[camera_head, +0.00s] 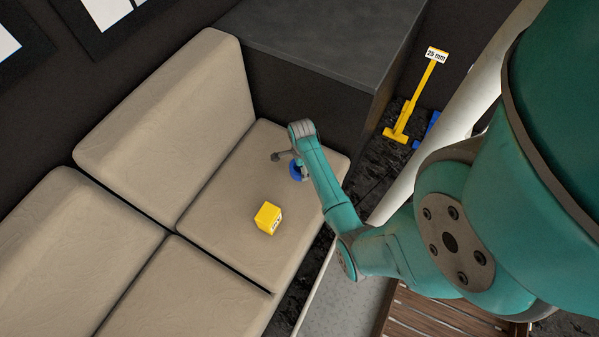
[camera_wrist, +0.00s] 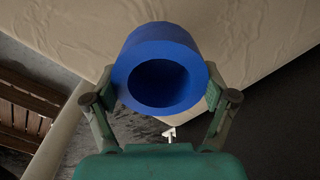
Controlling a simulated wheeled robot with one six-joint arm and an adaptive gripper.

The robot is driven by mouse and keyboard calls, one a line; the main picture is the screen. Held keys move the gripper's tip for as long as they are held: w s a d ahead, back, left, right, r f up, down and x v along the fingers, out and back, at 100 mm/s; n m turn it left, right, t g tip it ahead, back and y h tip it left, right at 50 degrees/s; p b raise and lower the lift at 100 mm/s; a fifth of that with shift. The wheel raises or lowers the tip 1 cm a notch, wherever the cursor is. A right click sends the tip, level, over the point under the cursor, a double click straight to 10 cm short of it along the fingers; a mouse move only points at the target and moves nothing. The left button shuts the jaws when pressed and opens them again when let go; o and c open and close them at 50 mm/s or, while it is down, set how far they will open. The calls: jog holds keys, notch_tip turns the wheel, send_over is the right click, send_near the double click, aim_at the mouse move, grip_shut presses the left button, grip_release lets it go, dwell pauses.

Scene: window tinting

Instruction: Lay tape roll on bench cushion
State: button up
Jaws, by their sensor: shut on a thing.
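The tape roll (camera_wrist: 160,42) is a blue hollow cylinder held between the two fingers of my gripper (camera_wrist: 160,88) in the wrist view. My gripper is shut on its sides, and the open end of the roll faces the camera. In the head view the blue roll (camera_head: 296,170) shows partly behind my gripper (camera_head: 287,162), over the right part of the beige bench cushion (camera_head: 215,215). I cannot tell whether the roll touches the cushion.
A yellow box (camera_head: 268,217) sits on the same cushion, left of and nearer than the roll. The beige backrest (camera_head: 165,120) rises behind. A dark cabinet (camera_head: 325,45) stands beside the bench. The cushion around the box is clear.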

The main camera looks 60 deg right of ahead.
jog(key=shift+f, duration=2.05)
jog(key=o, duration=1)
jog(key=shift+f, duration=0.1)
